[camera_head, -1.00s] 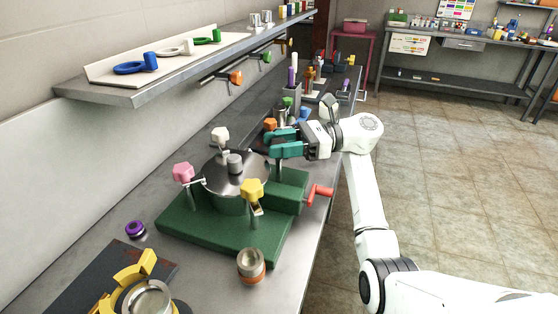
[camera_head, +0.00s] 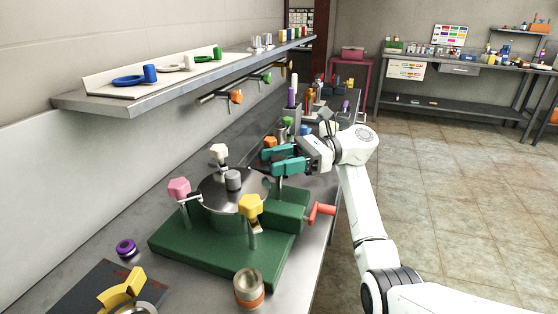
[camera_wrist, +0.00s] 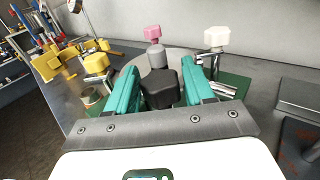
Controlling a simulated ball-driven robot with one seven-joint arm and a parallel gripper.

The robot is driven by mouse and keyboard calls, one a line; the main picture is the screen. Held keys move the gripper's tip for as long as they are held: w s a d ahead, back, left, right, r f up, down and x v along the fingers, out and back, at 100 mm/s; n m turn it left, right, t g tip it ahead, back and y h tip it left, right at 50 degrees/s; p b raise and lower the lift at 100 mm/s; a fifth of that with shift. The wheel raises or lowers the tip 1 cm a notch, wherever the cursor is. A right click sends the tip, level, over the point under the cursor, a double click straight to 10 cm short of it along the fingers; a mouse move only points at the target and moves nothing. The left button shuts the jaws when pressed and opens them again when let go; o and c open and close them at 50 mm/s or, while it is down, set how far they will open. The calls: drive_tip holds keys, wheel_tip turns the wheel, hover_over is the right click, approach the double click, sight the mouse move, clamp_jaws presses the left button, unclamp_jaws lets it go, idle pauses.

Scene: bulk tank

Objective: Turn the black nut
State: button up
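The black nut (camera_wrist: 160,88) shows in the wrist view between my two teal fingers, one on each side of it. I cannot tell whether the fingers touch it. In the head view, my gripper (camera_head: 282,161) is at the far right corner of the round metal tank lid (camera_head: 214,186), level with the other nuts. Its fingers are apart there and hide the black nut; a post shows below them. The pink nut (camera_head: 179,188), white nut (camera_head: 219,151) and yellow nut (camera_head: 250,206) stand on the lid's other clamps.
The green base (camera_head: 190,246) carries the tank and a red handle (camera_head: 320,210) on its right. A metal cup with an orange band (camera_head: 248,289) stands in front, a purple ring (camera_head: 125,248) to the left. A shelf (camera_head: 130,96) overhangs the back left. Open floor lies right.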

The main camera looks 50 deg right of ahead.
drive_tip(key=shift+o, duration=1)
drive_tip(key=b+v, duration=0.1)
drive_tip(key=v, duration=0.9)
drive_tip(key=shift+s+d+b, duration=0.15)
drive_tip(key=shift+d+b, duration=0.2)
drive_tip(key=shift+b, duration=0.05)
